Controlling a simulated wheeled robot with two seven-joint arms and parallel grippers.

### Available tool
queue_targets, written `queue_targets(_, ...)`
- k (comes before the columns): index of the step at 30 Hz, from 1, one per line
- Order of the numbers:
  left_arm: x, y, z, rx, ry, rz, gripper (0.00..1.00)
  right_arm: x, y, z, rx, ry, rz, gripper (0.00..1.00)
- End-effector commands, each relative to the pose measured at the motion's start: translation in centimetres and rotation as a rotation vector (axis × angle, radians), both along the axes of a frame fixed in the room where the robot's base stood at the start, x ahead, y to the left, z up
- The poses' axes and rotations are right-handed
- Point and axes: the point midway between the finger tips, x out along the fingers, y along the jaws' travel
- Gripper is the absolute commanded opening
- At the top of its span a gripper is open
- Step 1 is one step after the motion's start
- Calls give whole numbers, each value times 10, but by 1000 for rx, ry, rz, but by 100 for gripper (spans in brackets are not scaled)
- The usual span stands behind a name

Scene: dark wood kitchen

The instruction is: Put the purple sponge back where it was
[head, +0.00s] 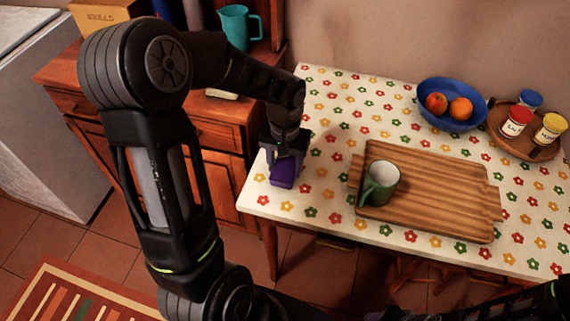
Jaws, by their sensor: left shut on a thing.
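The purple sponge (283,174) is at the left end of the flower-patterned table (330,206), near its left edge. My left gripper (287,154) points down over the sponge and is shut on it. I cannot tell whether the sponge touches the tabletop or hangs just above it. The fingertips are partly hidden by the gripper's own body. Part of my right arm shows at the bottom right, but its gripper is outside the picture.
A wooden tray (430,215) with a green mug (379,187) stands right of the sponge. Behind are a blue fruit bowl (452,119) and a round board with jars (497,124). A wooden cabinet (225,135) with a teal pitcher (236,27) stands left of the table.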

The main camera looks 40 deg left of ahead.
Motion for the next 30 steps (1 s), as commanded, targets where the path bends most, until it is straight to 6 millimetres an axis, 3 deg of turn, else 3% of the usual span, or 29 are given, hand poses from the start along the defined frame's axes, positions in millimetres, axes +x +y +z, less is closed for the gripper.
queue_targets(7,0,0,-5,0,0,0,9,0,0,-4,0,0,0,36)
queue_targets(8,0,0,-3,0,0,0,55,0,0,-3,0,0,0,36)
queue_targets(15,0,0,-3,0,0,-1,74,0,0,-2,0,0,0,36)
queue_targets(23,0,0,-2,0,0,0,74,0,0,-2,0,0,0,36)
queue_targets(30,1,0,17,1,-4,0,74,0,0,1,0,0,0,36)
